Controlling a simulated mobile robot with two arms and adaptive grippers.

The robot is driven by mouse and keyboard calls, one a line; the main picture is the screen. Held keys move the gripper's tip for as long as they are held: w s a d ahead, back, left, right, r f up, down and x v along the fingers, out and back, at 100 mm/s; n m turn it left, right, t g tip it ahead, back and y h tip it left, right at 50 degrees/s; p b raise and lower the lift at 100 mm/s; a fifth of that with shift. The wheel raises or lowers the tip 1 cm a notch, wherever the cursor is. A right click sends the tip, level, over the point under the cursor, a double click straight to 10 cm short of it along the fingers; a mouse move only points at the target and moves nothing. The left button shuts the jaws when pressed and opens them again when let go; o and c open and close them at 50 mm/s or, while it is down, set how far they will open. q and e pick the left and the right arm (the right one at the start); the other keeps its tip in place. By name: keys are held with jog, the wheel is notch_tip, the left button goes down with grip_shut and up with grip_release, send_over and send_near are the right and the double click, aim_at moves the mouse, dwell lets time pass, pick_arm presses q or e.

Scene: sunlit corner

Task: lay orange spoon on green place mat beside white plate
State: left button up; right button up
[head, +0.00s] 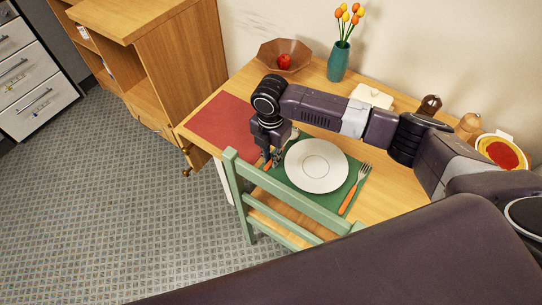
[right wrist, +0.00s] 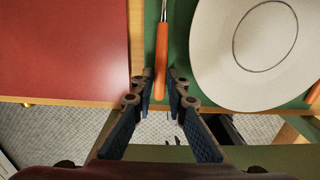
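The orange handle of the spoon (right wrist: 161,60) lies along the left strip of the green place mat (right wrist: 181,32), left of the white plate (right wrist: 258,45). Its metal shaft runs out of the top of the right wrist view, so its head is hidden there. My right gripper (right wrist: 160,80) is open, with a finger on each side of the handle's near end and gaps between. In the head view my right gripper (head: 272,158) hangs over the mat's left edge beside the white plate (head: 316,165) and partly covers the spoon. My left gripper is not in view.
A fork (head: 355,188) with an orange handle lies right of the plate. A red mat (head: 222,125) lies to the left. A green chair (head: 290,190) stands close at the table's front edge. A bowl (head: 284,53) and a teal vase (head: 338,62) stand at the back.

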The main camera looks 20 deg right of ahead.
jog(key=shift+o, duration=1.4)
notch_tip(320, 180, up, 12)
jog(key=shift+r+b, duration=0.2)
jog(key=shift+b, duration=0.2)
jog(key=shift+a, duration=0.1)
